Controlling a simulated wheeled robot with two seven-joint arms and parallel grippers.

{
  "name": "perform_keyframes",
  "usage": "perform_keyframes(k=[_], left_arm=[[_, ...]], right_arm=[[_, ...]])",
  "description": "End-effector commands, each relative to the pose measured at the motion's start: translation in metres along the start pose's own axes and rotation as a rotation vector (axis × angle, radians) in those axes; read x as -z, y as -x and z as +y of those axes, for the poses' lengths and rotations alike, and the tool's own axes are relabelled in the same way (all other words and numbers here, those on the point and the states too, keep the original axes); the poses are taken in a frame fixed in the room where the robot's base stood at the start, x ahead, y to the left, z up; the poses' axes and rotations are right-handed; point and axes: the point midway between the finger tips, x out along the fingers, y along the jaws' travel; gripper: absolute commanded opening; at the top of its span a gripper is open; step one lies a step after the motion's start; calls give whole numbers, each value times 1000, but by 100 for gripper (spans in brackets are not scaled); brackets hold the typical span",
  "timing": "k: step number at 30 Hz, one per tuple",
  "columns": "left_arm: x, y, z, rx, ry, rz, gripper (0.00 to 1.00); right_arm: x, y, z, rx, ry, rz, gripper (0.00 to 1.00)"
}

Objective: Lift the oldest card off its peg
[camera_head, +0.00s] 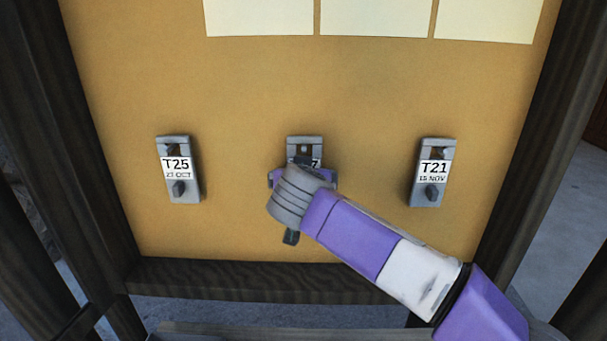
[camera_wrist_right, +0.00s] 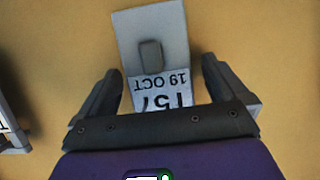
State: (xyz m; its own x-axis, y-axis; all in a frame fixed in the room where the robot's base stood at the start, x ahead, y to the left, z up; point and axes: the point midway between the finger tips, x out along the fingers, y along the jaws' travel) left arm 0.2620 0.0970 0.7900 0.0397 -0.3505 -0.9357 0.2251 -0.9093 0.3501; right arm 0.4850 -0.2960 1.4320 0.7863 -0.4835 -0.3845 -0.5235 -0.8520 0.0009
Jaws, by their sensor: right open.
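Three grey holders hang in a row on the tan board, each with a white card. The left card (camera_head: 177,167) reads T25 and what looks like 23 OCT. The right card (camera_head: 433,173) reads T21, 15 NOV. The middle card (camera_head: 314,162) is mostly hidden by my right gripper in the head view. In the right wrist view this card (camera_wrist_right: 158,88) appears upside down and reads 19 OCT, with a number like T57 partly cut off. My right gripper (camera_wrist_right: 160,82) is open, its fingers on either side of the middle card and apart from it. My left gripper is not in view.
Blank cream sheets (camera_head: 376,18) are on the upper board. A dark wooden frame (camera_head: 270,280) borders the board at the bottom and both sides. The board between the holders is clear. A neighbouring holder (camera_wrist_right: 12,135) shows at the wrist view's left edge.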

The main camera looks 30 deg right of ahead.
Motion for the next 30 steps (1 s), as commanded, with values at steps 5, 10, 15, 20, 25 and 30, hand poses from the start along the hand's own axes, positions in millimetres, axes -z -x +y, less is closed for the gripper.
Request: perform_keyframes(k=[5,10,15,20,25,30], left_arm=[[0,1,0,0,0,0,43],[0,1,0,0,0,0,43],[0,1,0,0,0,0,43],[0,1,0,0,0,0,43],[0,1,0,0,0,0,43],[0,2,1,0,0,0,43]], right_arm=[[0,-10,0,0,0,1,100],[0,-10,0,1,0,1,100],[0,-9,0,1,0,1,74],[0,-9,0,1,0,1,49],[0,-9,0,1,0,2,44],[3,-8,0,1,-1,2,44]])
